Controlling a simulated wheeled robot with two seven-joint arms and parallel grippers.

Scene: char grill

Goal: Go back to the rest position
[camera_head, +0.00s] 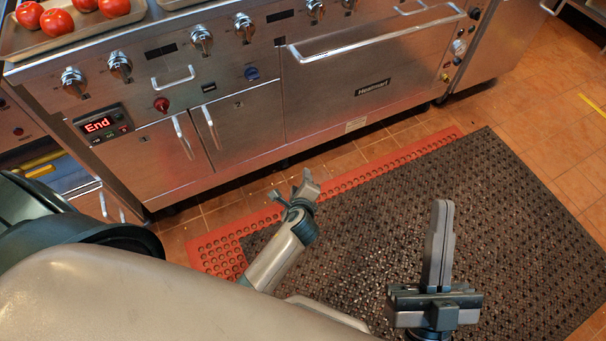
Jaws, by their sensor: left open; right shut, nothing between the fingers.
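My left gripper (297,194) is in front of the stove, above the edge of the floor mats. Its fingers are apart and empty. My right gripper (440,228) is further right, above the dark mat. Its two fingers point up the picture and lie together with nothing between them. Neither gripper touches the stove. A large pale part of my own arm fills the lower left and hides the floor there.
A steel stove (245,118) with knobs, handles and an oven door spans the back. A tray (73,37) with several tomatoes (57,22) sits on top at the left. A dark perforated mat (510,225) overlaps a red mat (216,254). Tiled floor (555,120) is clear at right.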

